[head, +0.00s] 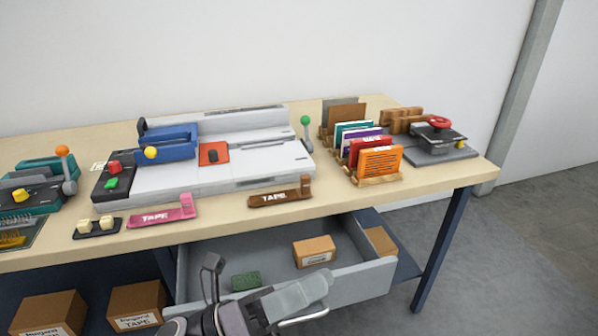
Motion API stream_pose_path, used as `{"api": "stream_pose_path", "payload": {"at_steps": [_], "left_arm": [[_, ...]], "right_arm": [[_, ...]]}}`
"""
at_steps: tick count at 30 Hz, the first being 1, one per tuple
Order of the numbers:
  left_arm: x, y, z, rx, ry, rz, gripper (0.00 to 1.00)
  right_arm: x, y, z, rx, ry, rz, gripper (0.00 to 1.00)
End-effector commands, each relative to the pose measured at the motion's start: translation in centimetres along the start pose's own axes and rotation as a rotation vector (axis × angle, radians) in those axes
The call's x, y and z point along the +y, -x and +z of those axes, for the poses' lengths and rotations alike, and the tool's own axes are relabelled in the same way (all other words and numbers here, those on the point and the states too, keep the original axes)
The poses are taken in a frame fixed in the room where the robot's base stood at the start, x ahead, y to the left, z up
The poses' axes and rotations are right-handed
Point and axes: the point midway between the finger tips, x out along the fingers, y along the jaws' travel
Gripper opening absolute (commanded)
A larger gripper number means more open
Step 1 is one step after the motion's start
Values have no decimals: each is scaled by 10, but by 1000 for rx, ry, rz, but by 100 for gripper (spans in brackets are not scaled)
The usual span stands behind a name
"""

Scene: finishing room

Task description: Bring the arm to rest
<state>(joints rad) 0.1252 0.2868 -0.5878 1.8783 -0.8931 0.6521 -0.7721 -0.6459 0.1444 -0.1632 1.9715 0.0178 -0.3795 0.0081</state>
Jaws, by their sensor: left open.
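My left gripper (265,275) is at the bottom centre of the head view, open, with nothing seen between its fingers. It shows in front of the pulled-out grey drawer (345,285) under the table and covers part of the drawer's front. I cannot tell whether it touches the drawer or its handle (305,318). In the drawer lie a small cardboard box (314,251) and a green block (246,281). My right gripper is not in view.
The table (230,215) above holds a white and grey machine (225,165), pink (160,216) and brown (280,198) tape holders, a rack of coloured cards (380,162) and a device with a red knob (438,123). Cardboard boxes (135,303) stand lower left. The floor at right (520,260) is clear.

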Motion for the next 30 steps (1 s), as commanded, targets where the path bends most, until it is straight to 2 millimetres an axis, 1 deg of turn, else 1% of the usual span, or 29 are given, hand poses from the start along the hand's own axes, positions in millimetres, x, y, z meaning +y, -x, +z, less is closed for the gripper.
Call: {"api": "stream_pose_path", "payload": {"at_steps": [1, 2, 4, 5, 6, 8, 9, 11, 12, 13, 14, 15, 18, 21, 23, 26, 30], "left_arm": [[9, 13, 13, -134, 160, 51, 97], [16, 22, 20, -212, 253, 77, 97], [35, 48, 32, -396, 472, 138, 97], [44, 62, 35, -475, 565, 163, 97], [55, 81, 36, -583, 690, 192, 97], [73, 113, 33, -746, 874, 236, 97], [84, 136, 27, -856, 995, 261, 97], [99, 171, 12, -1024, 1171, 297, 97], [106, 195, 0, -1134, 1281, 317, 97], [111, 211, -11, -1215, 1358, 330, 97], [114, 227, -22, -1292, 1432, 339, 97], [117, 246, -37, -1389, 1518, 352, 97], [118, 283, -70, -1585, 1685, 367, 97], [116, 304, -94, -1711, 1784, 373, 97], [115, 311, -101, -1754, 1816, 373, 97], [114, 315, -106, -1782, 1837, 372, 97], [115, 315, -106, -1780, 1837, 373, 97]], "right_arm": [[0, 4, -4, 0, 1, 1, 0], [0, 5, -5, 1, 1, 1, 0], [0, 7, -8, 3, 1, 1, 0], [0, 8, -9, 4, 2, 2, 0], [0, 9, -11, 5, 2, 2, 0], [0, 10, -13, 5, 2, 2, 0], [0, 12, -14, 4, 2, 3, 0], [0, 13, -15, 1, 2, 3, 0], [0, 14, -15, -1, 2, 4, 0], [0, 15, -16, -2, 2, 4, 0], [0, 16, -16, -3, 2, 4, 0], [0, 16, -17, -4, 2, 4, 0], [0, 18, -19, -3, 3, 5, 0], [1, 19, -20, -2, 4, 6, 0], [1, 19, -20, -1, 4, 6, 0], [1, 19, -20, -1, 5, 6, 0], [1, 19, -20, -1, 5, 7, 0]]}}
